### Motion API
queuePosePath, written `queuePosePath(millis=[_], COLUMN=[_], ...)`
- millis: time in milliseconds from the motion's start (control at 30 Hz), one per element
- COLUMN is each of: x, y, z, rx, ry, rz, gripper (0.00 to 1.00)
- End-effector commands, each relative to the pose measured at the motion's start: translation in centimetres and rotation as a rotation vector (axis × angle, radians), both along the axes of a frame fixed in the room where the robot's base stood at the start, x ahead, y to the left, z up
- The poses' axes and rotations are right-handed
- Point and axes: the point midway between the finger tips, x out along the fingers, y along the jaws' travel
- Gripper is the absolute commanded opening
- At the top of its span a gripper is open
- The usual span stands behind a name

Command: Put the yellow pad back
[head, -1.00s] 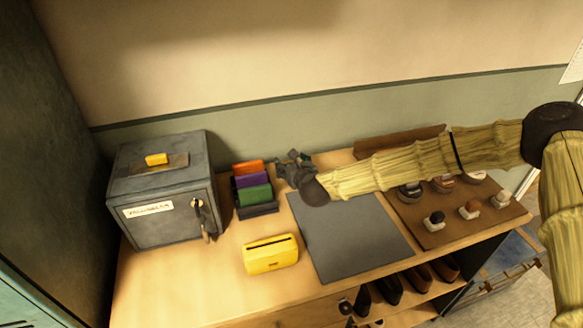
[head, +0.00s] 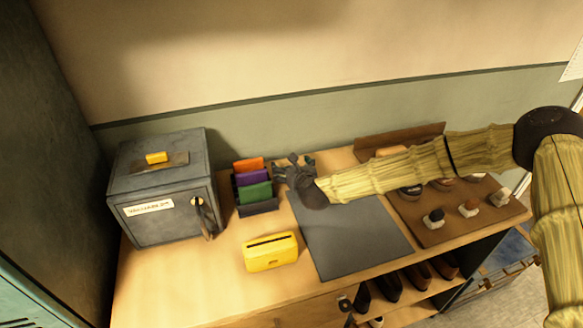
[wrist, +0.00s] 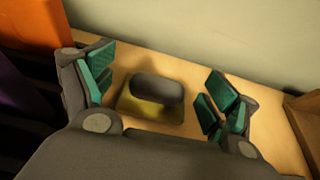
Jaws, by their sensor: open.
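In the wrist view a flat dull-yellow pad (wrist: 135,115) with a dark grey rounded grip (wrist: 157,89) on top lies on the wooden top. My gripper (wrist: 153,95) is open, with its green-lined fingers to the left and right of the pad, apart from it. In the head view my gripper (head: 294,167) is over the back of the counter, just right of the coloured rack, and the pad is hidden there.
The rack (head: 254,190) holds orange, purple and green pieces. A grey safe (head: 160,205) with a yellow block (head: 157,157) on top stands left. A yellow slotted box (head: 270,252) sits in front, beside a dark mat (head: 350,240). A brown tray (head: 445,230) with several knobbed items lies right.

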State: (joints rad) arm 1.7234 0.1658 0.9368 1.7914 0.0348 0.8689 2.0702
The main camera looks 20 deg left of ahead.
Motion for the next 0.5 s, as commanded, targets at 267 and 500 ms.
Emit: queuePosePath(millis=[267,500], x=[-1.1,-4.4], y=[-0.8,-3.1], z=[0.6,2.3], rx=[0.001,0.002], ry=[0.001,0.000], rz=[0.000,0.001], gripper=[0.88,0.88])
